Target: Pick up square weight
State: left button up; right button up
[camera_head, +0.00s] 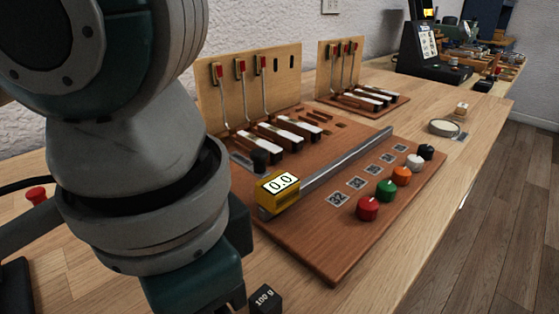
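The square weight, a small black cube marked "100 g" (265,299), sits at the bottom edge of the head view, partly cut off. It is on the wooden table, in front of the brown board. My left arm comes in from the left, large and close to the camera. My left gripper's teal body (195,290) points down just left of the weight. Its fingertips are below the frame or hidden, so I cannot see how far apart they are or whether they touch the weight. My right gripper is not in view.
The brown board (330,262) carries a yellow box reading "0.0" (278,186), a metal rail (335,163), several coloured knobs and piano-key mechanisms. A round dish (444,128) and a small block (461,107) lie farther right. Bare table (385,285) shows right of the weight.

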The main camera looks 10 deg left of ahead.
pick_arm(q)
jog(key=shift+c, duration=0.3)
grip_shut()
dwell(0.4)
